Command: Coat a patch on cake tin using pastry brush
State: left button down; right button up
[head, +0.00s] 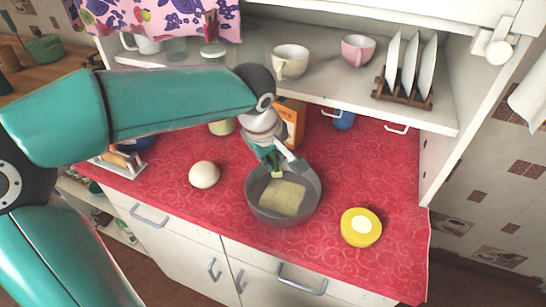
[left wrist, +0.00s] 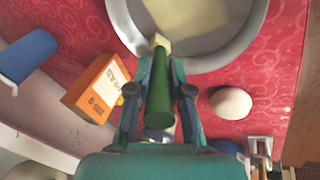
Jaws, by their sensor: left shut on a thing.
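The grey round cake tin (head: 313,192) stands on the red counter, with a pale yellow patch (head: 282,198) on its floor. It also shows at the top of the left wrist view (left wrist: 232,52). My left gripper (head: 278,162) is over the tin's far side, shut on the green handle of the pastry brush (left wrist: 160,98). The brush's pale bristle end (left wrist: 160,42) points into the tin, at the patch's near edge in the wrist view. I cannot tell whether the bristles touch it. My right gripper is not in view.
A white egg-like ball (head: 204,175) lies left of the tin, and a yellow round item (head: 361,227) lies right. An orange box (head: 291,122) stands behind. Above is a shelf with cups (head: 290,62) and a plate rack (head: 403,92). The counter right of the tin is mostly clear.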

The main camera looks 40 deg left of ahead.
pick_arm(q)
jog(key=shift+r+p, duration=1.85)
jog(key=shift+r, duration=0.95)
jog(key=shift+r+p, duration=1.05)
jog(key=shift+r, duration=0.5)
jog(key=shift+f, duration=0.15)
jog(key=shift+b+x, duration=1)
jog(key=shift+x, duration=0.1)
jog(key=shift+s+d, duration=0.1)
jog(key=shift+s, duration=0.05)
